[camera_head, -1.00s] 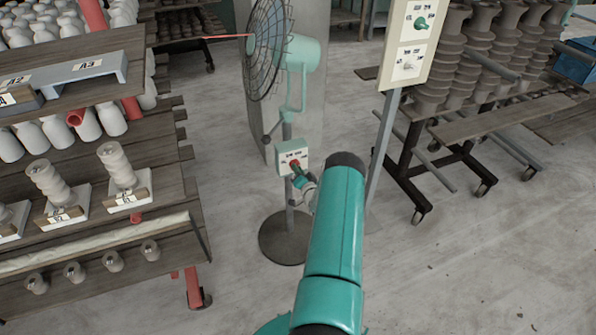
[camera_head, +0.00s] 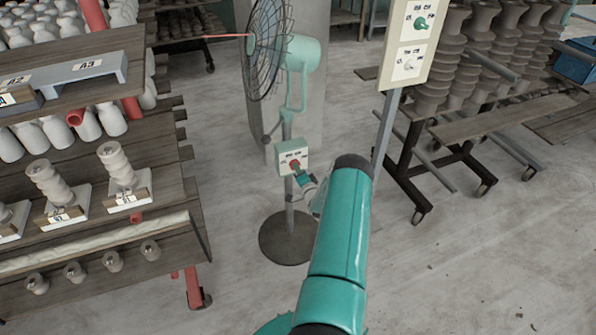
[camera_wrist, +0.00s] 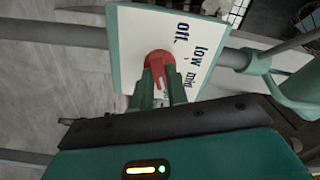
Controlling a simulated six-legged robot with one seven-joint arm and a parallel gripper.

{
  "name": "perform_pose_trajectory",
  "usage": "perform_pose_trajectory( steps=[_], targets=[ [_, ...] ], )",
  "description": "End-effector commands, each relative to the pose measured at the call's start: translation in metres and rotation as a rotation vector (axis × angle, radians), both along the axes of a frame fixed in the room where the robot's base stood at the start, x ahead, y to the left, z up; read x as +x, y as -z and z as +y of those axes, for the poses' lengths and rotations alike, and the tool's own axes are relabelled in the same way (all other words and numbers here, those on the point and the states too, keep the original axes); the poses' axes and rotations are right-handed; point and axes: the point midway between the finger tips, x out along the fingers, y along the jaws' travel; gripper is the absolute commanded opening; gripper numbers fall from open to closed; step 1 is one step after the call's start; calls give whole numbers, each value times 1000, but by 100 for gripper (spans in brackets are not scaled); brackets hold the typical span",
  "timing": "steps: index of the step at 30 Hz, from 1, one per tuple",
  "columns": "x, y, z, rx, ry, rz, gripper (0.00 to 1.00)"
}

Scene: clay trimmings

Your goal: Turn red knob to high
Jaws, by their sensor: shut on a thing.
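The red knob (camera_wrist: 159,62) is on a pale control panel (camera_wrist: 165,30) with a green edge, marked off, low and mid in the wrist view. Any further mark is out of sight there. In the head view the knob (camera_head: 295,164) shows on the small box (camera_head: 291,154) on the fan's post. My gripper (camera_wrist: 161,85) has its two green fingers closed around the knob, one on each side. It also shows in the head view (camera_head: 300,175), at the front of the box. The fingers cover part of the knob, and I cannot tell exactly which mark it points to.
The caged fan (camera_head: 266,45) stands above the box, on a round dark base (camera_head: 288,238). A signboard (camera_head: 412,40) with a green and a white knob is to the right. Shelves (camera_head: 165,150) of pots are left.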

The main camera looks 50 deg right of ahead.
Motion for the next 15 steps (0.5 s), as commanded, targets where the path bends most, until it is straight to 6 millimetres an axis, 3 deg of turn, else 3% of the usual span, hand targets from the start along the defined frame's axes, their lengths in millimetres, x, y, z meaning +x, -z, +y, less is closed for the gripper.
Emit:
perform_pose_trajectory(
  steps=[4,5,8,15],
  targets=[
    [-1,1,1,3,0,1,0],
    [-1,1,1,3,0,1,17],
    [-1,1,1,2,0,1,37],
    [0,0,0,0,0,1,37]
  ],
)
